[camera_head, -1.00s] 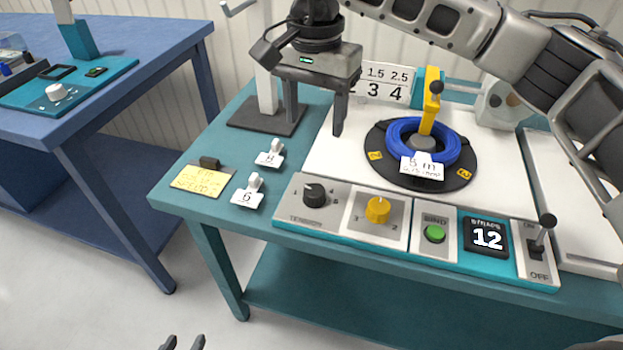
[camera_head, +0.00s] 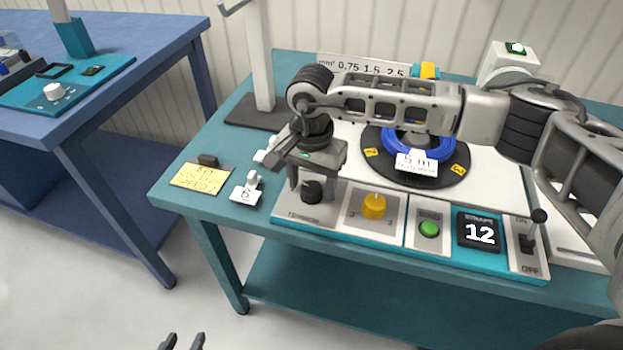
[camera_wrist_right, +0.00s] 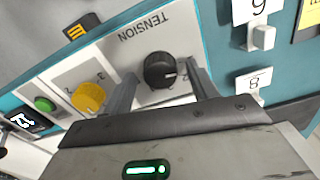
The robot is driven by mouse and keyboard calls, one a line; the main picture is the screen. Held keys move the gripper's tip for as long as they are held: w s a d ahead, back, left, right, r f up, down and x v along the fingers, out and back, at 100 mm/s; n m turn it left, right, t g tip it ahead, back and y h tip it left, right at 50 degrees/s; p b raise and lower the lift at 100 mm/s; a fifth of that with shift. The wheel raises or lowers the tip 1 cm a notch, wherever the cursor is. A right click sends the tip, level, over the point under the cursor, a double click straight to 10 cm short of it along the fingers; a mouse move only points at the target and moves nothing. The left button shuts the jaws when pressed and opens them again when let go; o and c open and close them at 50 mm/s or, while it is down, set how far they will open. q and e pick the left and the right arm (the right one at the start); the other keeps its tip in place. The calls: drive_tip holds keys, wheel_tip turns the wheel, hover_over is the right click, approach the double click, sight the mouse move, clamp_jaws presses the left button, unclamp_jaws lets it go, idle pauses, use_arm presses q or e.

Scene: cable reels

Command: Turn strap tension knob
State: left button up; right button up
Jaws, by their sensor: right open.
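The black strap tension knob (camera_head: 312,190) sits on the grey TENSION plate at the left end of the control panel. It also shows in the right wrist view (camera_wrist_right: 160,70), with a pale pointer line on its top. My right gripper (camera_head: 312,196) is open, with its fingers pointing down on either side of the knob. In the right wrist view its two fingers (camera_wrist_right: 160,90) straddle the knob with gaps, so I see no clear contact. My left gripper (camera_head: 183,342) shows only as fingertips at the bottom edge; they are apart.
Right of the knob are a yellow knob (camera_head: 374,206), a green button (camera_head: 429,228), a display reading 12 (camera_head: 479,232) and a lever switch (camera_head: 533,232). Behind lies a blue cable coil (camera_head: 440,150) on a black turntable. A tag numbered 6 (camera_head: 246,190) and a yellow note (camera_head: 203,176) lie left.

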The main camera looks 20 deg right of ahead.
drive_tip(key=shift+f, duration=0.1)
drive_tip(key=c, duration=1)
